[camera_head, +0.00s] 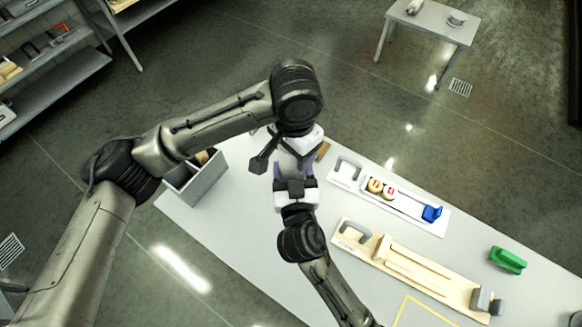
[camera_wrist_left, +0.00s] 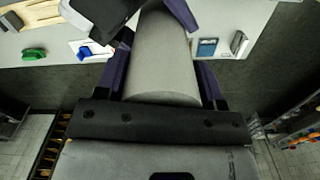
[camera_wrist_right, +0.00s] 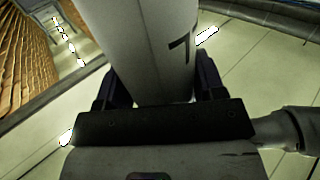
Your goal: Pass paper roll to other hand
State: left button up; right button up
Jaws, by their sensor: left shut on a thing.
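The paper roll is a plain pale grey cylinder (camera_wrist_left: 165,60), held between the purple fingers of my left gripper (camera_head: 302,158) in the left wrist view. My left gripper is shut on it. My right gripper (camera_head: 291,181) faces the left one from below in the head view, very close to it. In the right wrist view a pale cylinder (camera_wrist_right: 140,45) with a dark mark stands between the right fingers, which lie along its sides. I cannot tell whether they press on it. In the head view the roll is mostly hidden by the grippers.
The white table lies below. A grey divided bin (camera_head: 198,183) stands at its left end. A white tray (camera_head: 408,213) with cheese wheels and a blue block, a wooden board (camera_head: 415,272) and a green handled block (camera_head: 508,260) lie to the right.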

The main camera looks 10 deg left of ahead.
pick_arm(q)
jog(key=shift+d+r, duration=0.1)
jog(key=shift+d, duration=0.2)
pick_arm(e)
jog(key=shift+s+a, duration=0.2)
jog(key=shift+a, duration=0.2)
jog(key=shift+c, duration=1.4)
pick_arm(q)
jog(key=o, duration=1.3)
jog(key=shift+c, duration=0.2)
pick_arm(e)
jog(key=shift+r, duration=0.15)
jog(key=shift+c, duration=0.5)
pick_arm(q)
jog(key=o, duration=0.4)
jog(key=shift+a, duration=0.1)
jog(key=shift+c, duration=0.2)
pick_arm(e)
jog(key=shift+d, duration=0.1)
pick_arm(q)
jog(key=shift+r, duration=0.1)
pick_arm(e)
jog(key=shift+w, duration=0.1)
